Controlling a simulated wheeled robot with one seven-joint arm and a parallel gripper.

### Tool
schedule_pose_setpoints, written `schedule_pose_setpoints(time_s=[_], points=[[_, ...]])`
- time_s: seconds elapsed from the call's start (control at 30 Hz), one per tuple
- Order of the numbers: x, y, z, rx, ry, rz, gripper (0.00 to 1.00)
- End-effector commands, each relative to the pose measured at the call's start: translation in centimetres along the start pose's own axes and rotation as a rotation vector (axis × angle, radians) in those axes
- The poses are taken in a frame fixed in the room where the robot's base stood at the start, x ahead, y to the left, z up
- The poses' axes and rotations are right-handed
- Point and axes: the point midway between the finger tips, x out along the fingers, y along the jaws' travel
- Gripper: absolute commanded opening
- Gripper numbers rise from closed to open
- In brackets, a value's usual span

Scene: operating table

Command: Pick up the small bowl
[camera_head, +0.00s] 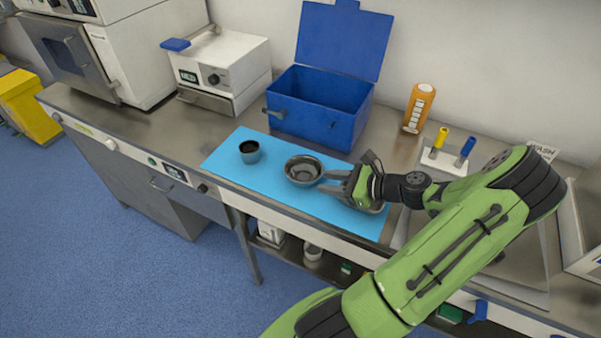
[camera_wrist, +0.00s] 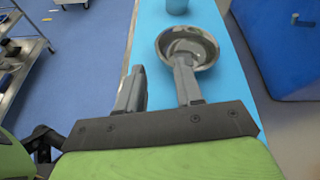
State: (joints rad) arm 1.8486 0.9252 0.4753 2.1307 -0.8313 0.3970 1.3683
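The small bowl (camera_head: 303,161) is a round, shiny metal bowl, upright on the blue mat (camera_head: 225,160). It also shows in the wrist view (camera_wrist: 204,49). My gripper (camera_head: 323,181) is open and empty at the right side of the bowl in the head view. In the wrist view my gripper's fingers (camera_wrist: 160,66) are spread apart. The right finger overlaps the bowl's near rim in the picture, and the left finger lies outside the bowl. I cannot tell whether a finger touches it.
A metal dish (camera_head: 376,209) is partly hidden under my gripper. An open blue box (camera_head: 312,118) stands behind the mat. An orange bottle (camera_head: 417,107) stands at the back right.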

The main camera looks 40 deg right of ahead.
Motion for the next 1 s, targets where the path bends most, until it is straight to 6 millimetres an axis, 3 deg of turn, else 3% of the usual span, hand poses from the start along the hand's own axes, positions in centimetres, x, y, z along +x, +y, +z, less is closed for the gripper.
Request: schedule_pose_setpoints(time_s=[0.1, 0.27, 0.5, 0.77, 1.0], points=[[2.9, 0.1, -0.2, -0.001, -0.001, 0.005, 0.36], [4.7, 0.1, -0.1, -0.001, 0.001, 0.002, 0.36], [9.0, 0.3, -0.2, -0.002, 0.0, 0.005, 0.36], [9.5, 0.2, -0.1, -0.002, 0.003, 0.001, 0.36], [9.4, 0.2, -0.1, -0.002, 0.003, 0.001, 0.01]])
